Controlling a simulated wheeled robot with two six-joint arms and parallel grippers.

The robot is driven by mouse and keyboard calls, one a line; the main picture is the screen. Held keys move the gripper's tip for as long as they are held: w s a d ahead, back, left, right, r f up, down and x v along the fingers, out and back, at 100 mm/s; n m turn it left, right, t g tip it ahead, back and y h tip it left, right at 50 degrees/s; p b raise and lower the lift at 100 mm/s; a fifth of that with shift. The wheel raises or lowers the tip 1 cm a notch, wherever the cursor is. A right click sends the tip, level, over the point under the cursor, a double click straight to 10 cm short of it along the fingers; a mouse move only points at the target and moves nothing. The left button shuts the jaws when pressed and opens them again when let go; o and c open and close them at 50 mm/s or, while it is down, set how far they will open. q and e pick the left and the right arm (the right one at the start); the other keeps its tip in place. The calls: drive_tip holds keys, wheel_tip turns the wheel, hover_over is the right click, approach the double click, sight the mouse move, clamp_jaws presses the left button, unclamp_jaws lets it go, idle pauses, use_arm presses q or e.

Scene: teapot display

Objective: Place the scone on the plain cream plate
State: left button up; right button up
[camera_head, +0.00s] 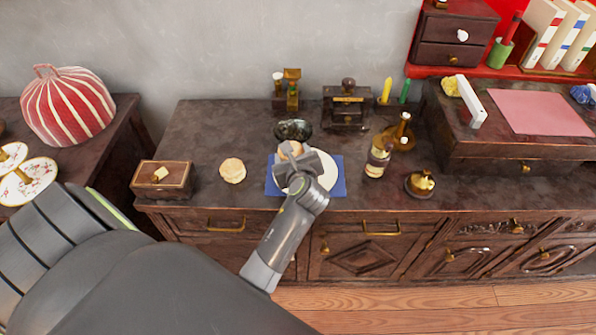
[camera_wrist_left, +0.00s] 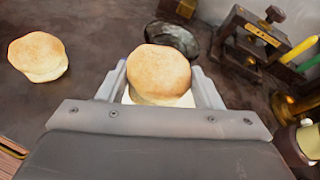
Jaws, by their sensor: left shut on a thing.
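A round golden scone (camera_wrist_left: 158,72) is between the fingers of my left gripper (camera_wrist_left: 160,88), which is shut on it. In the head view the left gripper (camera_head: 297,158) is over the cream plate (camera_head: 328,170), and the held scone (camera_head: 288,149) shows partly behind it. The plate lies on a blue mat (camera_head: 338,187) on the dark cabinet top. I cannot tell whether the held scone touches the plate. A second scone (camera_head: 232,170) sits on the cabinet to the left, and also shows in the left wrist view (camera_wrist_left: 38,56). My right gripper is not in view.
A dark bowl (camera_head: 293,130) stands just behind the plate. A bottle (camera_head: 377,160) and a brass piece (camera_head: 420,184) stand to its right. A wooden box (camera_head: 162,178) is at the left. A small dark machine (camera_head: 346,105) stands behind. Bare cabinet top lies around the second scone.

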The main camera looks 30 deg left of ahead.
use_arm(q)
drive_tip(key=shift+f+b, duration=0.5)
drive_tip(key=shift+f, duration=1.95)
drive_tip(key=o, duration=1)
drive_tip(key=shift+f, duration=0.15)
